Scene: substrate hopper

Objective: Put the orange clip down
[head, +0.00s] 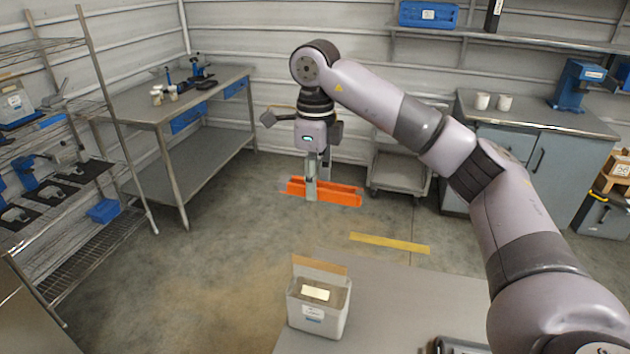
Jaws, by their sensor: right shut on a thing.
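My right gripper (317,178) shows in the head view, pointing down at the end of the arm that comes in from the right. It is shut on the orange clip (338,194), a long orange bar with raised edges. The fingers cover part of the clip's left half. The clip hangs roughly level, seen against the concrete floor beyond the near grey table (410,300). My left gripper is not in view.
A grey bin (318,318) with an open top and a pale block inside stands on the near table's left part. A workbench (150,113) and wire shelves stand left, a cart (398,185) and cabinet (530,122) at the back.

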